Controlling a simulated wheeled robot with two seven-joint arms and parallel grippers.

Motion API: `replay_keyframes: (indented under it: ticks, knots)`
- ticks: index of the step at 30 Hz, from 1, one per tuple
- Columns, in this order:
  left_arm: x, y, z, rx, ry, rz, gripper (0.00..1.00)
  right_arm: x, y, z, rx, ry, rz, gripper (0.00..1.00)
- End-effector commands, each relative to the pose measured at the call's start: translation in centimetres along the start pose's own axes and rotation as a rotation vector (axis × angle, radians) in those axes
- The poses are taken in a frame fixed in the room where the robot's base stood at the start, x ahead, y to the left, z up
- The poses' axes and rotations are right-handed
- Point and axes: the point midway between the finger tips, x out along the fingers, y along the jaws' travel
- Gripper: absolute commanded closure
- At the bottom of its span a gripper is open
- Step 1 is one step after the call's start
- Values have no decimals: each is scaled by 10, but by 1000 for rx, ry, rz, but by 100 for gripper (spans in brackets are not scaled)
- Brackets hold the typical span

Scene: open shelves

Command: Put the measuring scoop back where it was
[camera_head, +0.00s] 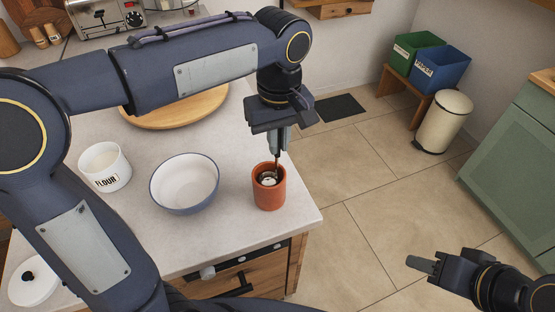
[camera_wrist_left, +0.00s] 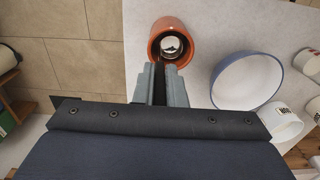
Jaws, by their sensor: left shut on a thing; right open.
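The measuring scoop (camera_head: 268,181) has its round metal bowl down inside a terracotta pot (camera_head: 269,195) near the counter's front right corner. In the left wrist view the scoop's shiny bowl (camera_wrist_left: 171,46) shows within the rim of the pot (camera_wrist_left: 188,30). My left gripper (camera_head: 277,158) is directly above the pot, pointing down, shut on the scoop's thin dark handle. Its fingers also show in the left wrist view (camera_wrist_left: 161,70), just beside the pot's rim. My right gripper (camera_head: 425,264) is open and empty, out over the floor at lower right.
A blue-and-white bowl (camera_head: 185,184) stands left of the pot, with a white flour canister (camera_head: 105,167) further left. A round wooden board (camera_head: 178,108) lies behind. The counter's right edge is close to the pot. A white lid (camera_head: 33,282) lies at lower left.

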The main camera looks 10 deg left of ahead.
Motion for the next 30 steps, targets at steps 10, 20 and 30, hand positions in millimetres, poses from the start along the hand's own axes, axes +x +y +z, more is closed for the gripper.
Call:
replay_keyframes:
  ticks: [10,20,30]
  knots:
    - [42,0,0,-1,-1,-2,100,0,0,0,0,0,0,60]
    - [47,0,0,0,0,1,100,0,0,0,0,0,0,60]
    - [49,0,0,0,0,1,68,2,1,1,0,0,0,60]
